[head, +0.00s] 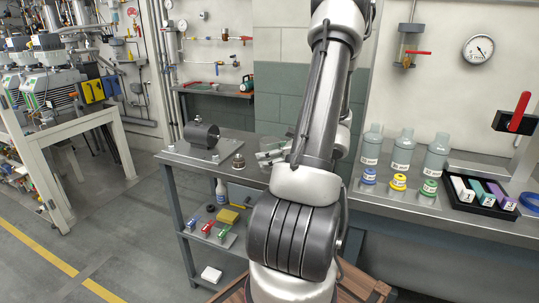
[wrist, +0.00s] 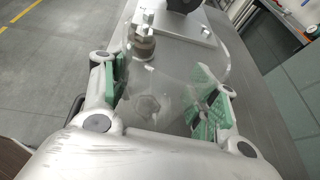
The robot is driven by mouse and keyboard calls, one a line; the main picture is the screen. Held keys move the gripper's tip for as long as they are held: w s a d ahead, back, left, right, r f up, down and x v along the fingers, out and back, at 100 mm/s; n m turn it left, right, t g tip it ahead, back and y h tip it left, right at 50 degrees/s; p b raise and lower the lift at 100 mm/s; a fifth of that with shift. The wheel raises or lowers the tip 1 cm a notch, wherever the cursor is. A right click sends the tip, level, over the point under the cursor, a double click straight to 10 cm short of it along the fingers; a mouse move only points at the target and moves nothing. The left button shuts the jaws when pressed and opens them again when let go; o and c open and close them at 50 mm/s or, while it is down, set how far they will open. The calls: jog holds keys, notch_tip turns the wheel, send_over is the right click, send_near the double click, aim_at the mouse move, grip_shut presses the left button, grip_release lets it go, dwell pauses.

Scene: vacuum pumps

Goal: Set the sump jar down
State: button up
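The sump jar (wrist: 155,98) is a clear glass vessel, seen from above between my fingers in the wrist view. Its outline is faint, and the grey bench top shows through it. My gripper (wrist: 163,90) has a green pad on each side of the jar, and both pads appear to be against the glass. In the head view my gripper (head: 268,157) is over the left bench (head: 220,170), partly hidden by my arm. The jar (head: 271,143) shows there only as a pale shape. I cannot tell whether its base touches the bench.
A dark cylindrical body on a pale plate (head: 203,134) stands left of my gripper, with a small metal fitting (head: 239,160) nearer. Several grey bottles (head: 403,150), coloured-capped small jars (head: 398,182) and a black tray (head: 480,203) occupy the right bench.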

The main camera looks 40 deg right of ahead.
jog(key=o, duration=0.4)
jog(key=shift+o, duration=0.2)
notch_tip(320, 180, up, 10)
dwell(0.5)
grip_shut()
dwell(1.4)
